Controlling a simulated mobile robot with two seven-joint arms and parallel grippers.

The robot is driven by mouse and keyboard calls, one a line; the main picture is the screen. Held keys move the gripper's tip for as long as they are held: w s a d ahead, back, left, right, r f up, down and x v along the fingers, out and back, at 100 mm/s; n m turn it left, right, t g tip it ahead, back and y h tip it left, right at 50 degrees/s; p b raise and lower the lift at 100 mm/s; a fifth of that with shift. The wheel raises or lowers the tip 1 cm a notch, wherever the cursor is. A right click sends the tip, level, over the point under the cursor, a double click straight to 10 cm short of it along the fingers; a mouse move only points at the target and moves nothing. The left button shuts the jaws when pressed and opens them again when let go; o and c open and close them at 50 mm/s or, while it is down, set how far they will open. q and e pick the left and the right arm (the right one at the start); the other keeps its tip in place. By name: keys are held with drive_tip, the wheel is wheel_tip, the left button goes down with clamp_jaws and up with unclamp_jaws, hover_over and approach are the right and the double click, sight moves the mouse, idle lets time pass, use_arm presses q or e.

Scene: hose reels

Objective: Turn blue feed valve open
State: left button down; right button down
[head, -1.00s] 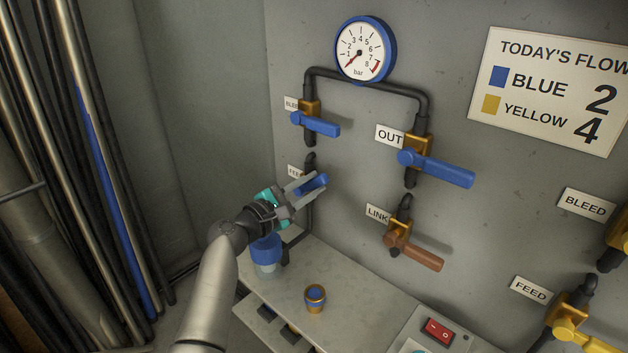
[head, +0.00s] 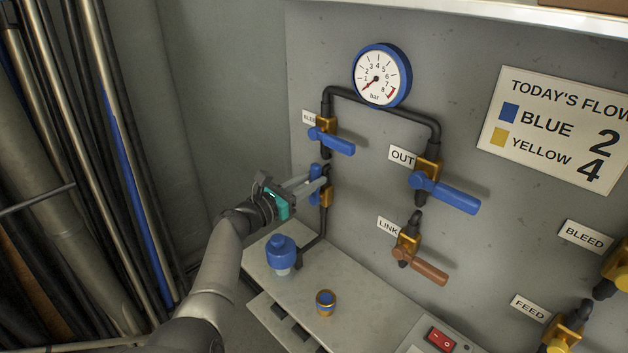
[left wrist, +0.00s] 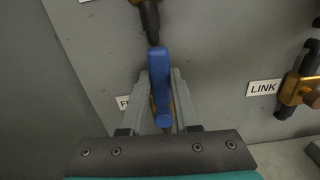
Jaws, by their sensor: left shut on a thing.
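The blue feed valve's lever (head: 314,183) stands upright along its pipe, below the bleed valve, with its brass body (head: 326,195) just to the right. My left gripper (head: 311,187) is shut on this lever. In the left wrist view the blue lever (left wrist: 160,85) lies between the two fingers (left wrist: 160,98), and the label beside it is mostly hidden by a finger. My right gripper is not in view.
The blue bleed lever (head: 332,141) is close above my left gripper. The blue out lever (head: 446,193) and brown link lever (head: 422,266) stick out to the right. A blue-capped bottle (head: 282,252) and a brass-and-blue fitting (head: 326,303) stand on the shelf below. The gauge (head: 381,76) reads near zero.

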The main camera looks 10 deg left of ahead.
use_arm(q)
drive_tip(key=shift+w+a+n, duration=0.15)
drive_tip(key=shift+a+n, duration=0.1)
drive_tip(key=shift+n, duration=0.05)
idle(0.4)
drive_tip(key=c, duration=0.6)
unclamp_jaws()
drive_tip(key=shift+c, duration=0.2)
drive_tip(key=shift+s+a+p, duration=0.15)
drive_tip(key=shift+s+p, duration=0.15)
drive_tip(key=p+v, duration=0.3)
drive_tip(key=v, duration=1.1)
drive_tip(key=shift+s+a+p, duration=0.2)
drive_tip(key=shift+s+p, duration=0.05)
drive_tip(key=shift+p, duration=0.05)
